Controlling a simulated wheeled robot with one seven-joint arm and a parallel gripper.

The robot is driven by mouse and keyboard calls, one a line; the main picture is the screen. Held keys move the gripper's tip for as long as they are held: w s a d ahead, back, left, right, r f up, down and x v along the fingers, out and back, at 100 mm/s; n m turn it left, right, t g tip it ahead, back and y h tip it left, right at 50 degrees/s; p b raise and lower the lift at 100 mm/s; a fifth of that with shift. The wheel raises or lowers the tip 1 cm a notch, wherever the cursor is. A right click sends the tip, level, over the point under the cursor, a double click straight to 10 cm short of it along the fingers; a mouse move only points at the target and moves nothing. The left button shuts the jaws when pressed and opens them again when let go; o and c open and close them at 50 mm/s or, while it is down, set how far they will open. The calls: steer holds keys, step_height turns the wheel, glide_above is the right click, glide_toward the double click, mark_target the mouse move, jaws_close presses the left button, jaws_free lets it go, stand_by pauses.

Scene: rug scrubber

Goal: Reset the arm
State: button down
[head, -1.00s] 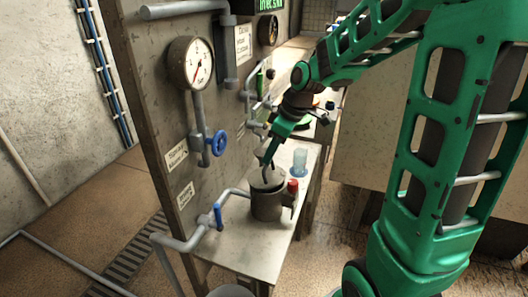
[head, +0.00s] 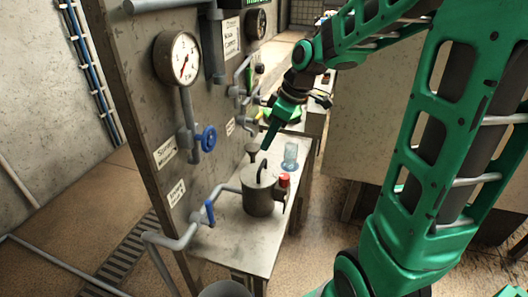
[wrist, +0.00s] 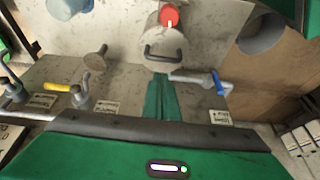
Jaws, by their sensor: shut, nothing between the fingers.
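My gripper (head: 268,138) points down over the bench in the head view. Its green fingers are together with nothing between them. In the wrist view the shut fingers (wrist: 161,95) reach toward the dark handle of a grey pot. The pot (head: 258,201) stands upright on the bench below the fingertips, with a light top and an upright dark handle (head: 261,172). A small gap shows between the fingertips and the handle in the head view. The pot (wrist: 164,38) also shows in the wrist view. My green arm comes in from the right.
A red knob (head: 284,180) sits at the pot's side. A clear bluish glass (head: 290,156) and a small funnel-shaped thing (head: 252,150) stand behind it. The wall panel carries a gauge (head: 178,57), a blue wheel valve (head: 209,138) and a blue-levered pipe (head: 210,211). A bucket (head: 226,290) is below the bench.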

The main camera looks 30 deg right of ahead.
steer(key=s+d+f+v, duration=0.1)
steer(key=v, duration=0.7)
steer(key=s+d+f+m+g+h, duration=0.1)
steer(key=s+d+f+m, duration=0.1)
steer(key=s+m, duration=0.3)
steer(key=s+d+f+m+g+h, duration=0.1)
steer(key=s+m, duration=0.4)
steer(key=s, duration=0.5)
steer(key=s+d+f+m+g+h, duration=0.1)
steer(key=s+d+f+m, duration=0.2)
steer(key=s+f+m, duration=0.2)
steer(key=s, duration=0.3)
steer(key=shift+d, duration=0.3)
steer(key=shift+s+f, duration=0.1)
steer(key=shift+s, duration=0.05)
steer(key=shift+w+f, duration=0.25)
steer(key=shift+w, duration=0.4)
steer(key=c, duration=2.4)
jaws_free()
steer(key=shift+c, duration=0.2)
